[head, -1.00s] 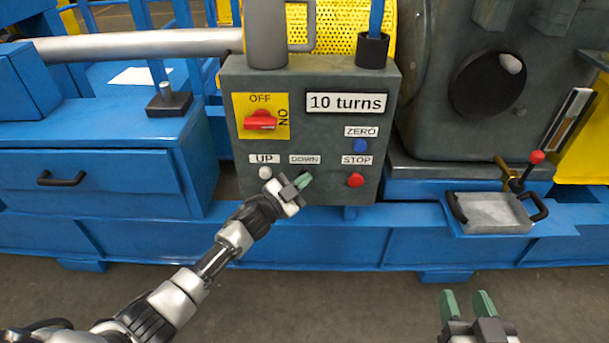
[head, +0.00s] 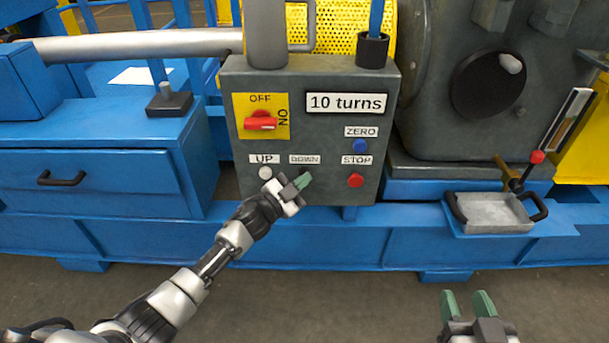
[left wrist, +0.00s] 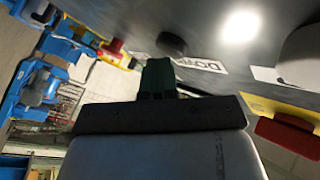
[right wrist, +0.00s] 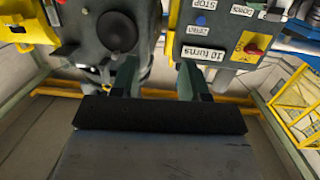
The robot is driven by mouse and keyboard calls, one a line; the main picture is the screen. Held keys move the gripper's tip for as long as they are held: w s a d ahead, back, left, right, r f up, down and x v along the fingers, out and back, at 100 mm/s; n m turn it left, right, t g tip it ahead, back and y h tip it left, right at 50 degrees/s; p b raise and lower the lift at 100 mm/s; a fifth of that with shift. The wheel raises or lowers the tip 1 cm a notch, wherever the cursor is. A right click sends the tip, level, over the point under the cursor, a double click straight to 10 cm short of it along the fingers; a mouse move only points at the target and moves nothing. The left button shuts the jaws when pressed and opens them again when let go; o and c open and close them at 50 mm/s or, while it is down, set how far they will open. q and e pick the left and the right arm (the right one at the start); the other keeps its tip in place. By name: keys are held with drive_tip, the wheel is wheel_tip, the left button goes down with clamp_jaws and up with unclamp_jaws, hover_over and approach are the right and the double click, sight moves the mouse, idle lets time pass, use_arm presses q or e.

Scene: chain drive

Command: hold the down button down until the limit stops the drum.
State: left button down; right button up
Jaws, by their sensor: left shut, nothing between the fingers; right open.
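The grey control box (head: 230,90) carries a display (head: 347,103) reading "10 turns". The DOWN label (head: 304,159) sits between the UP and STOP labels. My left gripper (head: 303,181) is shut and empty just below this label and hides the down button in the head view. In the left wrist view a dark round button (left wrist: 172,43), apparently the down button, lies right by the fingertips (left wrist: 158,70); I cannot tell whether they touch it. My right gripper (head: 467,302) is open and empty, low at the right.
The box also has a white UP button (head: 265,173), a red STOP button (head: 356,180), a blue ZERO button (head: 360,146) and a red OFF/ON switch (head: 260,121). A metal tray (head: 490,227) and a red-knobbed lever (head: 537,157) are at the right. The floor in front is clear.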

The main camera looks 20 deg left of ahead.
use_arm(q)
drive_tip(key=shift+s+d+p, duration=0.2)
drive_tip(key=shift+s+p, duration=0.35)
drive_tip(key=shift+s, duration=0.3)
use_arm(e)
drive_tip(key=shift+s+d+f+g+h, duration=0.15)
drive_tip(key=shift+s+f+g, duration=0.1)
drive_tip(key=shift+f+g, duration=0.3)
drive_tip(key=shift+s+d+f+g+h, duration=0.2)
drive_tip(key=shift+s+f+g, duration=0.05)
drive_tip(key=shift+f+g, duration=0.3)
drive_tip(key=shift+s+d+f+g+h, duration=0.15)
drive_tip(key=shift+s+f+g, duration=0.1)
drive_tip(key=shift+f+g, duration=0.3)
use_arm(q)
drive_tip(key=s+p, duration=0.1)
drive_tip(key=s, duration=0.1)
drive_tip(key=s+d+p, duration=0.1)
drive_tip(key=s, duration=0.1)
drive_tip(key=shift+s+d+p, duration=0.2)
drive_tip(key=shift+s+p, duration=0.15)
drive_tip(key=shift+s, duration=0.05)
use_arm(e)
drive_tip(key=s+d+f+g+h, duration=0.2)
drive_tip(key=s+d+f+g, duration=0.1)
drive_tip(key=s+f+g, duration=0.2)
drive_tip(key=s+g, duration=0.2)
drive_tip(key=shift+s, duration=0.3)
